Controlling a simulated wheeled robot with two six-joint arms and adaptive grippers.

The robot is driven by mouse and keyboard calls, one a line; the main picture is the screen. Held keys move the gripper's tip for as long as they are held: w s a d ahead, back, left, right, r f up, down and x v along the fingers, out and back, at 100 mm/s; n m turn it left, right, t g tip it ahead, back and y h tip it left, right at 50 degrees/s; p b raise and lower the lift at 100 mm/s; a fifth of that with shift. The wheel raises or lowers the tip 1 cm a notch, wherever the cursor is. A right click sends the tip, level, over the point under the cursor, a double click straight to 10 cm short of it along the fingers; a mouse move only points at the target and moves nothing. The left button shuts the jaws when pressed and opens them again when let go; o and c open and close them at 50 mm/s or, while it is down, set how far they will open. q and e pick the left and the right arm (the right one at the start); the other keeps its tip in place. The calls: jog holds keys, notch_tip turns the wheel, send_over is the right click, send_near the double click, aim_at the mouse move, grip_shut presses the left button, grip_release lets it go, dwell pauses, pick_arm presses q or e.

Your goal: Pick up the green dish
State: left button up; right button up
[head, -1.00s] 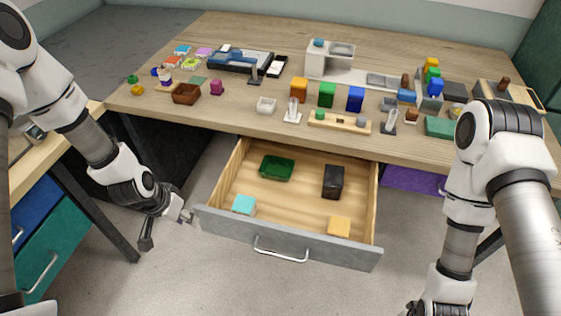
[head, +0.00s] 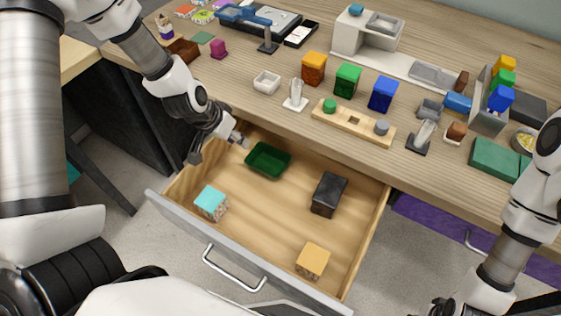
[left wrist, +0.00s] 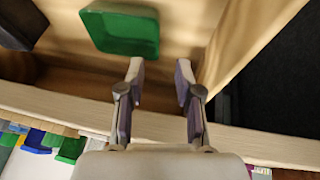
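The green dish (head: 268,160) is a shallow dark green tray inside the open drawer, near its back left corner. In the left wrist view the green dish (left wrist: 128,32) lies ahead and to the left of the fingers. My left gripper (head: 240,142) is above the drawer's back left part, just left of the dish and apart from it. In the left wrist view its two fingers (left wrist: 158,75) are spread with nothing between them. My right gripper (head: 445,310) shows only partly at the bottom edge, and its fingers cannot be made out.
The drawer (head: 262,215) also holds a black box (head: 329,194), a turquoise-topped block (head: 210,203) and an orange-topped block (head: 312,260). The table edge overhangs the drawer's back. Blocks, a white tray (head: 267,82) and a wooden rack (head: 352,122) stand near that edge.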

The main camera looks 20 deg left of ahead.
aim_at(252, 151)
pick_arm(q)
jog(key=b+x, duration=0.2)
jog(key=x, duration=0.1)
jog(key=shift+f, duration=0.25)
jog(key=x, duration=0.4)
jog(key=shift+w+d+f+b, duration=0.15)
jog(key=shift+w+d+b, duration=0.15)
jog(key=shift+b, duration=0.1)
jog(key=shift+s, duration=0.1)
jog(key=shift+c, duration=1.4)
grip_shut()
